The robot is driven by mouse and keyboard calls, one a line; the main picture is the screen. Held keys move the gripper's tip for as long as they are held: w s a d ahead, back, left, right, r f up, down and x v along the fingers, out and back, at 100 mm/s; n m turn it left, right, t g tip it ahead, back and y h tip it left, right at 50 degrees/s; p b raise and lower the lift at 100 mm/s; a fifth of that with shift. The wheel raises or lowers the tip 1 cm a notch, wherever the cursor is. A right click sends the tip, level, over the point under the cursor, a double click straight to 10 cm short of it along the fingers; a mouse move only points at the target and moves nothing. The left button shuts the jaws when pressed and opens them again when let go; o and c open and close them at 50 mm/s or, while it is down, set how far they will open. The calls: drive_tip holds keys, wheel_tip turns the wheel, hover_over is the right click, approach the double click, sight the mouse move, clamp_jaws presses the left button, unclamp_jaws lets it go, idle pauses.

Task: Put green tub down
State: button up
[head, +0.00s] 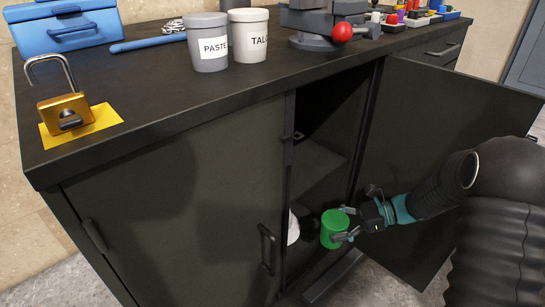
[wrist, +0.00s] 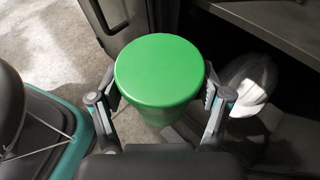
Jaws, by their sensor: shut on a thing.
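The green tub (head: 334,228) is at the opening of the dark cabinet, low down, in the head view. My gripper (head: 350,232) is shut on it from the right side. In the wrist view the green tub (wrist: 160,75) fills the middle, upright, with its flat round lid facing the camera. The fingers of my gripper (wrist: 160,100) press on its left and right sides. The tub's underside is hidden, so I cannot tell whether it touches the cabinet floor.
The right door (head: 440,140) is open. An inner shelf (head: 315,165) is above. The worktop holds a padlock (head: 66,108) and the paste tub (head: 207,42).

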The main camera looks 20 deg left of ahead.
drive_tip(key=w+a+r+m+t+h, duration=0.1)
drive_tip(key=w+a+r+m+t, duration=0.5)
drive_tip(key=r, duration=0.3)
drive_tip(key=w+a+r+m+t, duration=0.3)
drive_tip(key=w+r+m+t, duration=0.2)
drive_tip(key=w+r+t, duration=0.25)
drive_tip(key=shift+w+a+f+b, duration=0.4)
drive_tip(key=shift+w+a+f, duration=0.35)
drive_tip(key=shift+a+f, duration=0.95)
drive_tip(key=shift+w+a+f+b, duration=0.35)
drive_tip(key=shift+w+a+f, duration=0.45)
drive_tip(key=shift+a+f, duration=0.85)
drive_tip(key=shift+w+a+f+b, duration=0.4)
drive_tip(key=shift+w+a+f, duration=0.35)
drive_tip(key=shift+a+f, duration=0.95)
drive_tip(key=shift+a, duration=0.15)
drive_tip(key=o, duration=1.5)
drive_tip(key=shift+c, duration=0.2)
drive_tip(key=shift+r, duration=0.1)
